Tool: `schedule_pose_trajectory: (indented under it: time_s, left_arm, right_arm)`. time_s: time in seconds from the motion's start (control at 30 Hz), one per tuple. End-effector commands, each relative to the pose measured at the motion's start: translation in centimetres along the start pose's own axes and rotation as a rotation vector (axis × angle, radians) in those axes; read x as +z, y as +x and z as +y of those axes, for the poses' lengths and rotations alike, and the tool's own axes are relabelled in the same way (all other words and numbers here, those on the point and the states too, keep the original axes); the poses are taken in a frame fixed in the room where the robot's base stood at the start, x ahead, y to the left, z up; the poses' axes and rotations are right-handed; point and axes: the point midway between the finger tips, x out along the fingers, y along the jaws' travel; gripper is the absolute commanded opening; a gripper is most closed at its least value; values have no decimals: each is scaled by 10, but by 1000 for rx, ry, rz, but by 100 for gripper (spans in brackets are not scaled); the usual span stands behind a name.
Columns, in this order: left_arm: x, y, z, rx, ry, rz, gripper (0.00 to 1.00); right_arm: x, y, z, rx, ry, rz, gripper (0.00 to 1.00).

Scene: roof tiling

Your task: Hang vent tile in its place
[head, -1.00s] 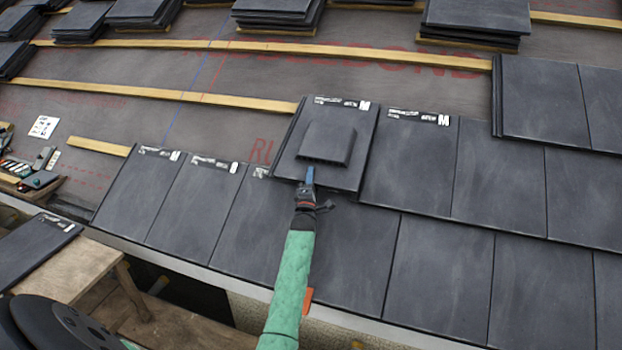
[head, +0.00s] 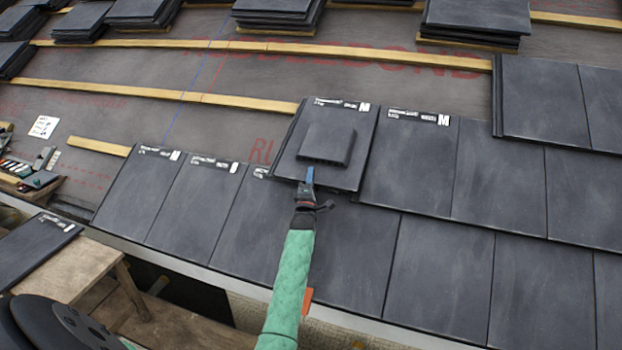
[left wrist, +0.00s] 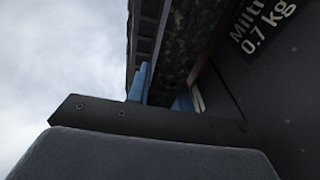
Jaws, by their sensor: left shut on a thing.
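The vent tile (head: 345,118) is a dark grey tile with a raised square hood (head: 327,144) and a white label strip with an M along its top edge. It lies in the second row, left of a neighbouring tile (head: 408,160) and overlapping the tiles below. Its top edge is at the end of a batten. My left gripper (head: 309,182) is shut on the vent tile at its lower edge. In the left wrist view, blue finger pads (left wrist: 140,82) sit at the tile's edge, close under a dark surface with white print. My right gripper is not in view.
Bottom-row tiles (head: 190,205) run along the eave. Wooden battens (head: 180,95) cross the grey underlay to the left. Tile stacks (head: 278,14) stand at the top. A wooden platform (head: 75,270) with a loose tile (head: 35,248) and a tool tray (head: 35,180) are at left.

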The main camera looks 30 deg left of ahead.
Motion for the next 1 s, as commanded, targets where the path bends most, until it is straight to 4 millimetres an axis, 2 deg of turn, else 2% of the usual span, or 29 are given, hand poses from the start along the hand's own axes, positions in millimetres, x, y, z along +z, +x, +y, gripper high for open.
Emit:
schedule_pose_trajectory:
  time_s: [0.33, 0.37, 0.47, 0.5, 0.83, 1.0]
  left_arm:
    - [0, -2, 2, 5, -1, 0, 0]
    - [0, -2, 2, 5, -1, 0, 24]
    - [0, -2, 2, 4, 0, 0, 43]
    - [0, -2, 2, 4, 0, 0, 47]
    - [-1, -6, -1, -2, 0, 0, 47]
    - [-1, -14, -1, -2, 1, 0, 47]
  right_arm:
    - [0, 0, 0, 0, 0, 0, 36]
    - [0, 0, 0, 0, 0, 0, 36]
    - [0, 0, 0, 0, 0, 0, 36]
    - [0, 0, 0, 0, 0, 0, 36]
    - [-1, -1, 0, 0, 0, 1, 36]
    - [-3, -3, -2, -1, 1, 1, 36]
